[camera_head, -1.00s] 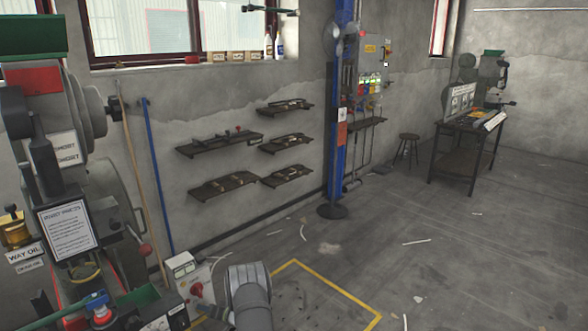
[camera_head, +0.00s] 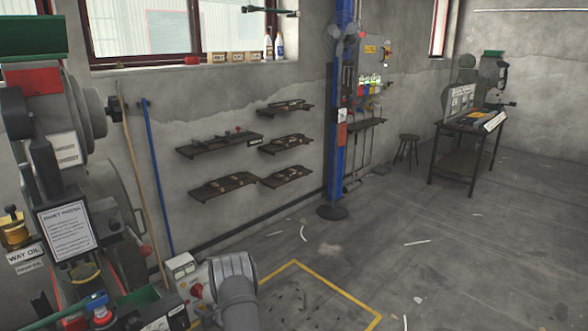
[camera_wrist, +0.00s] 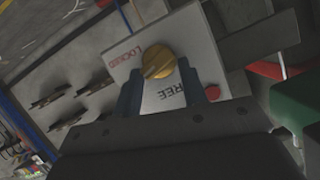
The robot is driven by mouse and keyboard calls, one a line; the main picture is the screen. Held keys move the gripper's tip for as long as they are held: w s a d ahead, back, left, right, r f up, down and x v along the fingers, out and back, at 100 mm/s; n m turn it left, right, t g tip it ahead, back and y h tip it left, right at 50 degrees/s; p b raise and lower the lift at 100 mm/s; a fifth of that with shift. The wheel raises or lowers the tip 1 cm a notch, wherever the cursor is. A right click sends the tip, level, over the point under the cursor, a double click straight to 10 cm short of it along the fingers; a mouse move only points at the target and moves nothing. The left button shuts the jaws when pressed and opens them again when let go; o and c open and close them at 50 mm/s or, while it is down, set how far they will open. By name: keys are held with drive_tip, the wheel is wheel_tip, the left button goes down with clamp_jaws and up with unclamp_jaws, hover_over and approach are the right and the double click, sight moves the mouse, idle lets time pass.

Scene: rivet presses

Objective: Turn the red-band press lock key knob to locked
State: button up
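The brass-yellow lock key knob (camera_wrist: 157,62) sits on a pale plate (camera_wrist: 205,58) in the wrist view. The plate carries red "LOCKED" lettering near the knob's upper left and dark "FREE" lettering below it. The knob's grip ridge is slanted; which label it points to is unclear. My gripper (camera_wrist: 160,76) is open, with one dark blue finger on each side of the knob. Whether a finger touches the knob cannot be told. The red-band press (camera_head: 32,78) stands at the left in the head view, where I cannot make out my gripper or the knob.
A white box with a red button (camera_head: 196,291) stands beside my arm in the head view. A red-tipped lever (camera_head: 145,250) sticks out from the press. Wall shelves (camera_head: 220,143) with tools are behind. The floor to the right is mostly clear.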

idle(0.3)
drive_tip(key=o, duration=0.5)
drive_tip(key=s+d+f+n+t+y, duration=0.2)
drive_tip(key=s+d+n+t, duration=0.25)
drive_tip(key=s+d, duration=0.8)
drive_tip(key=shift+n+g, duration=0.25)
drive_tip(key=shift+n, duration=0.3)
drive_tip(key=x, duration=1.7)
drive_tip(key=shift+a+r, duration=0.25)
drive_tip(key=shift+a, duration=0.25)
drive_tip(key=c, duration=0.9)
